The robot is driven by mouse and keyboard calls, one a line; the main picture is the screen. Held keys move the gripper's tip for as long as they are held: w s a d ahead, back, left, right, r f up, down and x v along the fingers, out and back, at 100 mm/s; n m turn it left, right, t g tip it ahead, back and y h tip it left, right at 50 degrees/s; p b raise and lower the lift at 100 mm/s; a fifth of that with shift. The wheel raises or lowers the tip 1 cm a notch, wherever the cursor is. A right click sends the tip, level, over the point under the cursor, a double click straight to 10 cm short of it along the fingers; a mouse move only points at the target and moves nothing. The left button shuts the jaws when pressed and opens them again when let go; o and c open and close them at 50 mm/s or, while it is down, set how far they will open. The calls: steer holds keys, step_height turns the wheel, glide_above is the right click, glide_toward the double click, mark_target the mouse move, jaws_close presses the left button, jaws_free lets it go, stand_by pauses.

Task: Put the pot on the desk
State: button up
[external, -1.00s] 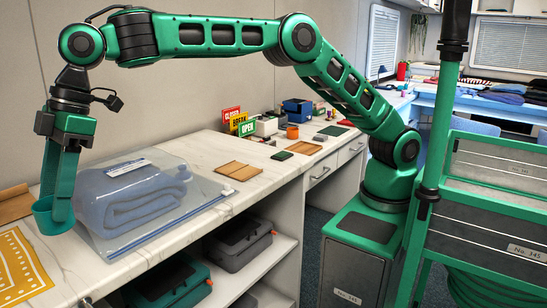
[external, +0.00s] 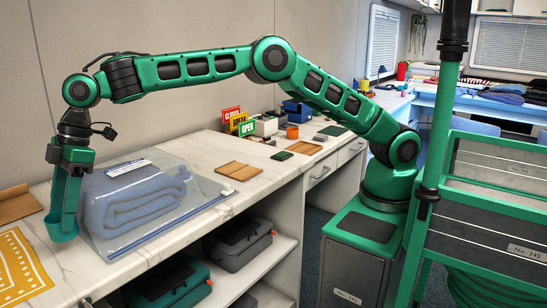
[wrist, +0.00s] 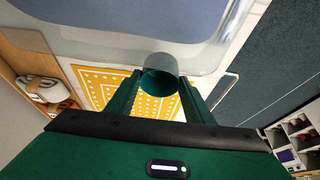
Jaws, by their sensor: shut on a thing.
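My gripper (external: 66,205) points down at the left end of the long marble-topped desk (external: 207,147). It is shut on a teal round pot (external: 62,231), held upright between the fingers. In the wrist view the pot (wrist: 159,63) shows between the two fingertips, with its open rim towards the camera. The pot is low, beside the clear bag and by the yellow patterned mat. I cannot tell whether its base touches the desk.
A clear bag with a folded blue blanket (external: 135,205) lies right of the pot. A yellow mat (external: 22,268) lies at front left, with a brown folder (external: 15,206) behind. A brown flat piece (external: 239,171), signs (external: 238,124) and small items stand farther along.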

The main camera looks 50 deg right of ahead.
steer(key=shift+f, duration=1.95)
steer(key=shift+f, duration=0.1)
steer(key=o, duration=1.1)
steer(key=v, duration=1.2)
